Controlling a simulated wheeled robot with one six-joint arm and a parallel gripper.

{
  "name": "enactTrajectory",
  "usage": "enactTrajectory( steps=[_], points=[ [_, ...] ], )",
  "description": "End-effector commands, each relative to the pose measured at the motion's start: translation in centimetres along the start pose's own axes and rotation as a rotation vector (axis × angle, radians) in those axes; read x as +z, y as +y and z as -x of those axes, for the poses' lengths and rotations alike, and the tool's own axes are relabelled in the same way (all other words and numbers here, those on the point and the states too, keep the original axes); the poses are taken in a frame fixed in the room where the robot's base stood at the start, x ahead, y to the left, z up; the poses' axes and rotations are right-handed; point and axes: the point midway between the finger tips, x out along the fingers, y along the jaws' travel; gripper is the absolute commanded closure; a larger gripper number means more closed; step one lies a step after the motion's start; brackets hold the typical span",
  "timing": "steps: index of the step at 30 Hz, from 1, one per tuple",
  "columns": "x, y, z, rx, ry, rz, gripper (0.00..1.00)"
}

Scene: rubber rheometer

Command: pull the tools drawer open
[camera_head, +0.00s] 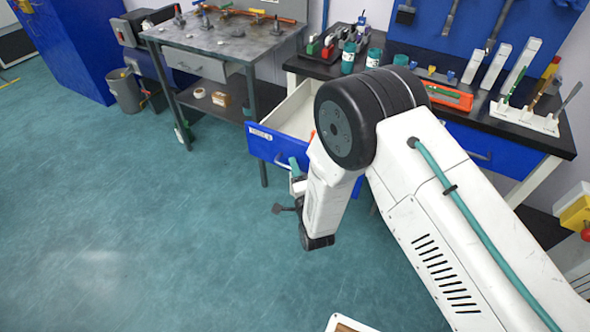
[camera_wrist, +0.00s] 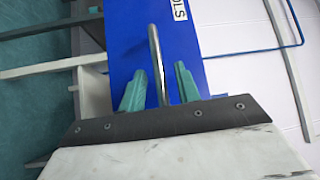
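The tools drawer (camera_head: 266,147) has a blue front with a white label and stands well out from under the black-topped bench. Its white inside shows, partly hidden behind my arm. In the wrist view, the blue drawer front (camera_wrist: 125,25) carries a silver bar handle (camera_wrist: 155,60) and a label (camera_wrist: 181,18) ending in "OLS". My gripper (camera_wrist: 160,82) has its two teal fingers apart, one on each side of the handle, with gaps showing between. In the head view my gripper (camera_head: 294,168) is at the drawer front, mostly hidden by my wrist.
A second blue drawer (camera_head: 490,150) at the right of the bench is closed. A grey metal table (camera_head: 225,45) stands to the left, with a grey bin (camera_head: 124,92) beyond it. The teal floor (camera_head: 130,220) in front and left of the drawer is clear.

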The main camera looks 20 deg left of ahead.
Motion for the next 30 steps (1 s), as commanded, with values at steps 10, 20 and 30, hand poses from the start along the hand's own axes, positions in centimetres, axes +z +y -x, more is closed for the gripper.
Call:
enactTrajectory(
  steps=[10,20,30],
  points=[
    [0.0,0.0,1.1,0.0,-0.001,0.0,0.68],
    [0.1,0.1,6.5,0.001,-0.001,0.0,0.68],
    [0.0,0.0,7.8,-0.001,0.0,0.0,0.68]
  ],
)
